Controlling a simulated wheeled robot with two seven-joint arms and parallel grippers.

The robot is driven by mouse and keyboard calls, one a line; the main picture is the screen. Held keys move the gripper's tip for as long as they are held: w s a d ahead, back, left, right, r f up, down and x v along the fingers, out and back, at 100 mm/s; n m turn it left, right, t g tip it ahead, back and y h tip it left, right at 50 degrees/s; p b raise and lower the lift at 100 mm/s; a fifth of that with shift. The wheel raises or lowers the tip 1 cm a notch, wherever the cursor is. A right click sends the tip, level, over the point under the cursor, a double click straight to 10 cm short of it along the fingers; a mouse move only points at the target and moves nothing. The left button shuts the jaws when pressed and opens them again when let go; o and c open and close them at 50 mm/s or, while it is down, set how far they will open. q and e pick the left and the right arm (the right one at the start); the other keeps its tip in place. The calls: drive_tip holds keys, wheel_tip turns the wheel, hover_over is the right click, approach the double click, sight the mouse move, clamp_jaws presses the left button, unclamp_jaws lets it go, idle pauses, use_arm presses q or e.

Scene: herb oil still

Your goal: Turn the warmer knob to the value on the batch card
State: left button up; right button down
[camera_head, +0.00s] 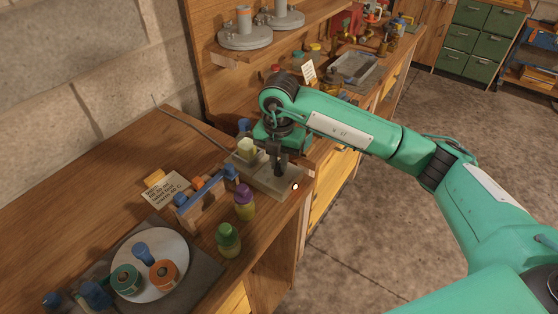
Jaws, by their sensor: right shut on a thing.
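My right gripper (279,171) comes down from above onto the warmer (262,180), a flat grey-beige slab near the bench's right edge. Its dark fingers are shut on the warmer knob, which they hide, so its setting cannot be read. A small whitish light or spot (295,187) shows on the warmer's front corner. The batch card (167,189) is a cream card with several lines of writing, standing on the bench left of the warmer; its writing is too small to read surely. My left gripper is not in view.
A pale yellow-green vessel (246,148) is at the warmer's back left. A rack (201,203) with blue-topped pieces, a purple-capped bottle (244,203) and a green-capped bottle (228,239) stand close by. A round plate (151,277) holds tape-like rolls.

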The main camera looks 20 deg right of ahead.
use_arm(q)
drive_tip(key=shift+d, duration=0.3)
